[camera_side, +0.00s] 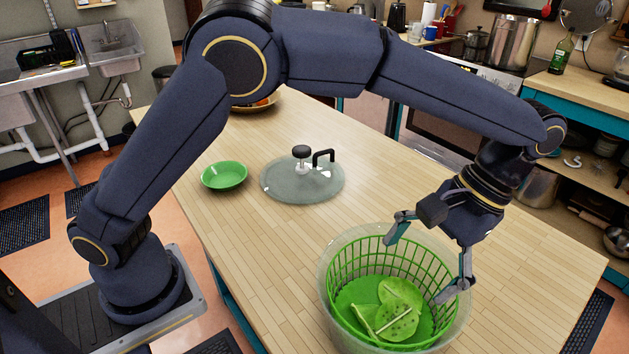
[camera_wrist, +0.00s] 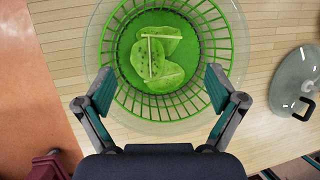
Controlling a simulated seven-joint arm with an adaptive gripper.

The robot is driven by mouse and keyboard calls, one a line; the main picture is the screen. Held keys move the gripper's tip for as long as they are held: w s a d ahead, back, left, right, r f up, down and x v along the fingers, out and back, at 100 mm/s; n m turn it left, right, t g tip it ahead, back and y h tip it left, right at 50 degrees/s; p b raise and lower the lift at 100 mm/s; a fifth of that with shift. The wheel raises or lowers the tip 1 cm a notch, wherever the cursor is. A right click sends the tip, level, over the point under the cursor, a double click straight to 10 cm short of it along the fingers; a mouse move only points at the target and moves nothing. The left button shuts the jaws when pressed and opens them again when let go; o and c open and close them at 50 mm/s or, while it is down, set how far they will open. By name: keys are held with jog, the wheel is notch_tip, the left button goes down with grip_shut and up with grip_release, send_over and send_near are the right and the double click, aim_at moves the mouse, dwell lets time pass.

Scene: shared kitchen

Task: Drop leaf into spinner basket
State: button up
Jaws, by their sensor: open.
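The green spinner basket (camera_side: 355,262) sits inside a clear bowl (camera_side: 326,275) on the wooden table. Green leaves (camera_side: 398,297) lie on the basket floor, overlapping each other; they also show in the wrist view (camera_wrist: 155,58). My gripper (camera_side: 423,268) is open and empty, with its fingers spread over the basket rim. In the wrist view, its fingertips (camera_wrist: 160,88) stand apart at the near left and near right of the basket (camera_wrist: 120,60). No leaf is between them.
The clear spinner lid (camera_side: 285,185) with a black knob and handle lies flat on the table behind the basket; its edge shows at right in the wrist view (camera_wrist: 290,75). A small green bowl (camera_side: 224,176) stands left of the lid. The table right of the basket is clear.

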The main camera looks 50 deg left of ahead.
jog(key=v, duration=0.7)
jog(key=shift+w+r, duration=0.15)
jog(key=shift+r, duration=0.2)
jog(key=s+a+r+n+t+h, duration=0.2)
jog(key=a+r, duration=0.5)
jog(key=a, duration=0.2)
jog(key=s+a+r+n+t+h, duration=0.1)
jog(key=s+a+r+h, duration=0.1)
jog(key=a+r, duration=0.6)
jog(key=s+a+f+t, duration=0.1)
jog(key=s+a+t, duration=0.1)
jog(key=s+a, duration=0.35)
jog(key=s+a+f+m+t+y, duration=0.1)
jog(key=s+a+f+t, duration=0.1)
jog(key=f, duration=0.4)
jog(key=s+a+f+m+t, duration=0.1)
jog(key=s+a+f+t, duration=0.1)
jog(key=f, duration=0.4)
jog(key=shift+s+a+f+m+t+y, duration=0.3)
jog(key=shift+s+a+f+t+y, duration=0.1)
jog(key=shift+s+a, duration=0.3)
